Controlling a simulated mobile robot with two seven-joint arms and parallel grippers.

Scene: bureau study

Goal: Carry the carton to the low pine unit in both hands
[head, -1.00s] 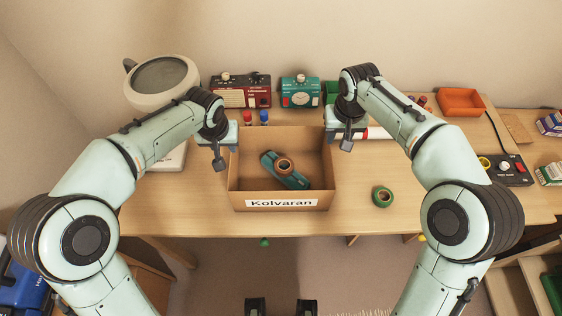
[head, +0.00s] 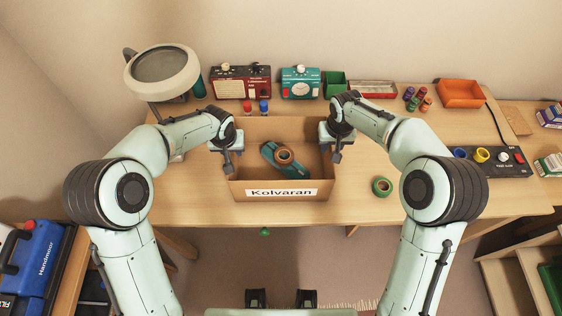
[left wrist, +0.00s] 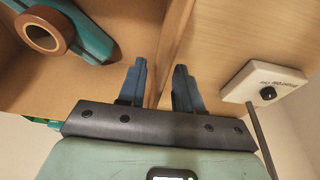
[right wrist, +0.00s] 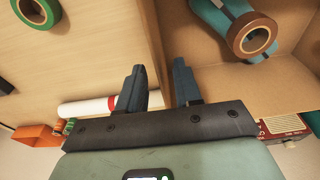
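The carton (head: 238,189), an open brown box labelled Kolvaran, stands upright on the desk. It holds a teal tape dispenser (head: 293,168) with a brown tape roll (head: 284,156). My left gripper (head: 228,166) is at the carton's left wall; in the left wrist view its fingers (left wrist: 160,88) are apart, one on each side of the wall. My right gripper (head: 336,156) is at the right wall; in the right wrist view its fingers (right wrist: 158,88) are apart astride that wall. A low pale wood unit with open compartments (head: 497,283) shows at the lower right, partly cut off.
A green tape roll (head: 382,186) lies right of the carton. Radios (head: 240,82), a magnifier lamp (head: 161,73), an orange tray (head: 462,93) and a switch box (head: 497,160) stand behind and to the sides. A blue case (head: 40,262) is at the lower left.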

